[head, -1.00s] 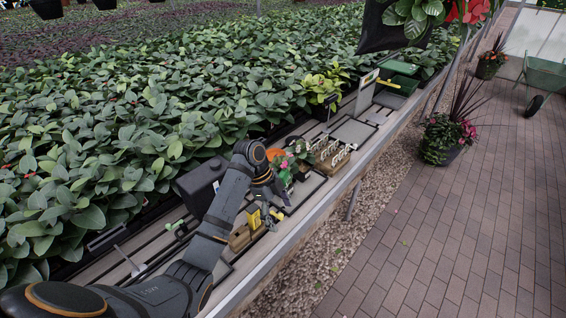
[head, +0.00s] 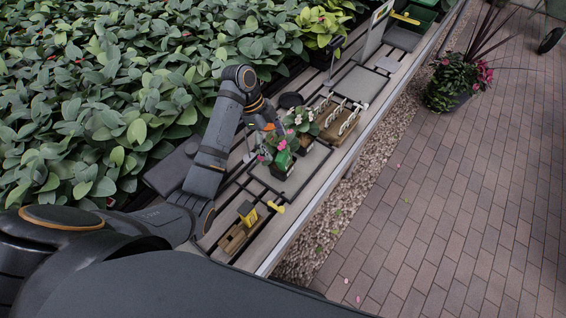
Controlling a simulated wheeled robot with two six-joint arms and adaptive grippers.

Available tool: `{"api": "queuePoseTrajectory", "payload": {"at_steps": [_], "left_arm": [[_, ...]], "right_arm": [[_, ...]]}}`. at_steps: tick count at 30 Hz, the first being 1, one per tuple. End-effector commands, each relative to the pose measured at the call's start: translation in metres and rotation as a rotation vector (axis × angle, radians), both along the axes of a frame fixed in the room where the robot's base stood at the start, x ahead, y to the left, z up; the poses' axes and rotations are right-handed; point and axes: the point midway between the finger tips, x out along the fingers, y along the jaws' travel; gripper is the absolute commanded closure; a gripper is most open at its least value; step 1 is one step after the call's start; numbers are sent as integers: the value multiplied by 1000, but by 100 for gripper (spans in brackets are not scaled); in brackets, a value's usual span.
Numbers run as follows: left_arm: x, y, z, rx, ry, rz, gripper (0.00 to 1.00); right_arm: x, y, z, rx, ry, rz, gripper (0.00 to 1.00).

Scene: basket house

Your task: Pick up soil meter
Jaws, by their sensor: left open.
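I cannot pick out the soil meter for certain. A small yellow and black item (head: 247,213) stands at a wooden holder (head: 233,240) on the bench, with a yellow-ended piece (head: 277,207) beside it; either could be part of a meter. My left gripper (head: 271,122) is open above the bench, behind the potted flowers and farther along than the yellow item. Its fingertips are small and partly lost against the plants, and I see nothing held. My right gripper is not in view.
Potted flowers (head: 281,151) stand close to my left gripper on a dark-framed tray. A wooden crate with white-looped items (head: 338,120) lies beyond. Dense leafy plants (head: 130,90) line the left. The brick path (head: 440,210) at right is mostly clear.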

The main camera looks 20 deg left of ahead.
Motion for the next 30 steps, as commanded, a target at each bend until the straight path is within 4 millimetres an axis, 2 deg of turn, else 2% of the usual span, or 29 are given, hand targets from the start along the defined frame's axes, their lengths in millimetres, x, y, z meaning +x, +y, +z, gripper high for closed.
{"api": "queuePoseTrajectory", "payload": {"at_steps": [1, 4, 7, 11, 15, 16, 19, 24, 25, 30], "left_arm": [[0, -3, -17, 0, 0, 0, 16], [0, -7, -19, 0, -1, 0, 16], [0, -7, -18, 0, -1, 0, 16], [0, -10, -33, 0, -1, 0, 16], [0, -17, -55, -1, 0, 0, 16], [0, -19, -55, -2, 1, 1, 16], [0, -23, -64, 0, -1, 0, 16], [0, -23, -65, 1, -2, 1, 16], [0, -23, -65, 1, -2, 1, 17], [0, -23, -65, 1, -2, 1, 40]], "right_arm": [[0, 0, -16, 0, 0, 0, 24], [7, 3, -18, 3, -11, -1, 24], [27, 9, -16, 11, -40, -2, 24], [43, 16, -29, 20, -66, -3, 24], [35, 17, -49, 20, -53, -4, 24], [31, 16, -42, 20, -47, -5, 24], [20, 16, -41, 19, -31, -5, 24], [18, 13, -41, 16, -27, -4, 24], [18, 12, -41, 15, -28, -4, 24], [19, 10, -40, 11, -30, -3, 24]]}}
